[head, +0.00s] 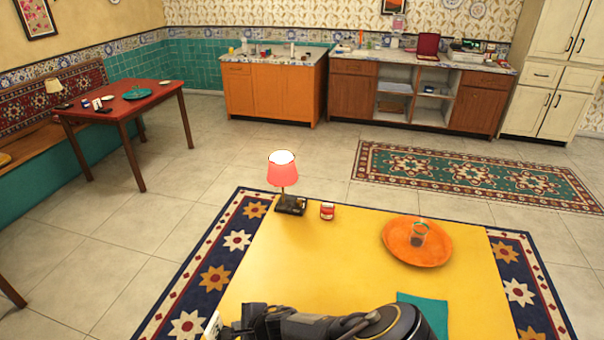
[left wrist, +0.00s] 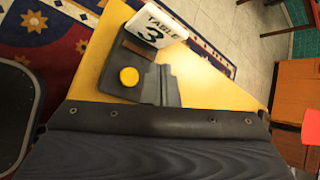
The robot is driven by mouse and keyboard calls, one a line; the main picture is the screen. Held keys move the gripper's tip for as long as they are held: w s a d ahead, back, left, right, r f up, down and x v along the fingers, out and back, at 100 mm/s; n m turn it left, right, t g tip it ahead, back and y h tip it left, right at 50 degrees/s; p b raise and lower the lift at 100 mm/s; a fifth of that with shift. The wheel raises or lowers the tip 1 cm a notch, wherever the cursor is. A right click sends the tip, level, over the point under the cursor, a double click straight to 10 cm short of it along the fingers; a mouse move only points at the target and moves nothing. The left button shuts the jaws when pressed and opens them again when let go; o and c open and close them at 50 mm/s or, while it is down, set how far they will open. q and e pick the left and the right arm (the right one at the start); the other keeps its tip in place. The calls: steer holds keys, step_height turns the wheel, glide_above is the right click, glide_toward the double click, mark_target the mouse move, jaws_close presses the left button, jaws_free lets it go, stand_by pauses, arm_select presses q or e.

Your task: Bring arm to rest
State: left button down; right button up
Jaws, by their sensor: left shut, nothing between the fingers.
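My left arm comes in along the bottom edge of the head view, low over the near part of the yellow table (head: 300,255). Its gripper (head: 236,328) points left, close to a white table sign (head: 212,325). In the left wrist view the dark fingers of this gripper (left wrist: 160,75) are together with nothing between them. The sign, marked TABLE 3 (left wrist: 158,22), stands just beyond the fingertips; I cannot tell whether they touch. A dark item with a round yellow top (left wrist: 128,77) lies beside the fingers. My right gripper is not in view.
On the yellow table stand a lit red lamp (head: 283,172), a red can (head: 327,211) and an orange tray (head: 400,252) with a glass (head: 418,234). A teal cloth (head: 432,312) lies near the arm. The table's middle is clear.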

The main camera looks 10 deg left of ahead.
arm_select(q)
steer(key=s+d+r+n+g+h, duration=0.4)
steer(key=s+d+r+n+h, duration=0.1)
steer(key=s+n+h, duration=0.3)
steer(key=s+a+r+n+t+h, duration=0.1)
steer(key=s+r+n+t+h, duration=0.1)
steer(key=r, duration=0.7)
steer(key=s+a+r+n+t+h, duration=0.1)
steer(key=s+r+n+t, duration=0.3)
steer(key=r, duration=0.6)
steer(key=s+n+h, duration=0.1)
steer(key=s, duration=0.1)
steer(key=shift+s+r, duration=0.25)
steer(key=shift+s, duration=0.05)
